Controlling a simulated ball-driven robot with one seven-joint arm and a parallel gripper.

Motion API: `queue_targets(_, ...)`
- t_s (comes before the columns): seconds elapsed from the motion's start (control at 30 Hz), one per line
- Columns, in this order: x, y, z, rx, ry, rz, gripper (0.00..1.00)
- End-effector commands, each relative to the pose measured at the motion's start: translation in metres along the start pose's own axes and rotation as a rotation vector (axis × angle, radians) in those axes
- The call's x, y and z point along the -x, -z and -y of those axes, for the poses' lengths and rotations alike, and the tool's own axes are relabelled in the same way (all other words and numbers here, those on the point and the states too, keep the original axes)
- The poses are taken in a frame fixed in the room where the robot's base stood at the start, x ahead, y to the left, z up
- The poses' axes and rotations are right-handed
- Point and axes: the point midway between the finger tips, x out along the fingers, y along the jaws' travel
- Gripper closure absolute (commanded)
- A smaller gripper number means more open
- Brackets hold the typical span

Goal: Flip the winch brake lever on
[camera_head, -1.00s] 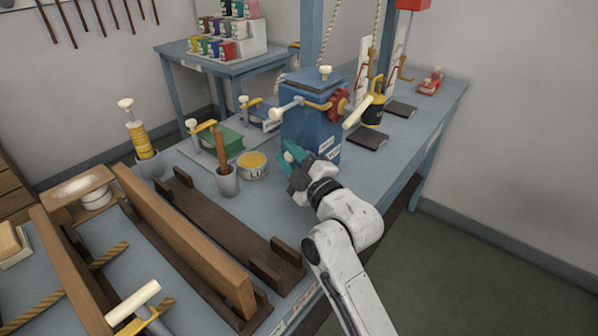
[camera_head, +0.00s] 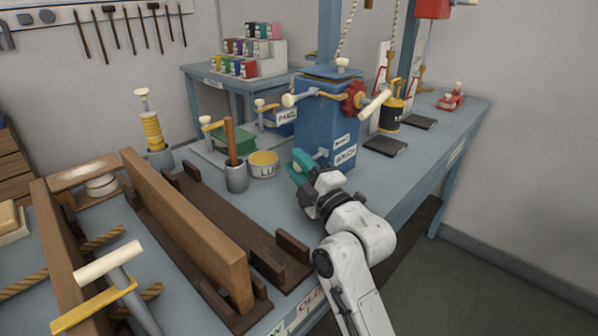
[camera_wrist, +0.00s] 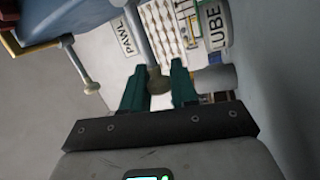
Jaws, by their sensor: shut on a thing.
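The blue winch box (camera_head: 322,128) stands on the bench, with a red wheel, a brass bar and cream handles on its upper part. White labels are on its side. My gripper (camera_head: 302,162) is low at the box's near left face, its teal fingers partly hiding what they hold. In the wrist view my gripper (camera_wrist: 160,78) is closed around the dark rounded end of a grey lever (camera_wrist: 158,79), whose rod runs up between the fingers. I take it for the brake lever; no label naming it is readable.
A can marked LU (camera_head: 263,164) and a grey cup with a brown stick (camera_head: 236,177) stand left of my gripper. A wooden rail (camera_head: 185,228) lies at front left. A black-and-yellow lantern-like thing (camera_head: 391,106) is right of the winch.

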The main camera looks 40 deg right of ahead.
Motion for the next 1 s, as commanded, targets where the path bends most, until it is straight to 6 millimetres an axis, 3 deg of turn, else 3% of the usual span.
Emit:
queue_targets(0.53,0.0003,-0.0001,0.0029,0.031,-0.001,-0.009,1.0)
queue_targets(0.57,0.0003,-0.0001,0.003,0.03,-0.001,-0.009,0.71)
queue_targets(0.6,0.0004,-0.0001,0.003,0.03,-0.001,-0.009,0.67)
queue_targets(0.8,0.0003,-0.0002,0.0019,0.03,-0.003,-0.008,0.48)
queue_targets(1.0,0.0004,-0.0002,0.0011,0.03,-0.005,-0.008,0.48)
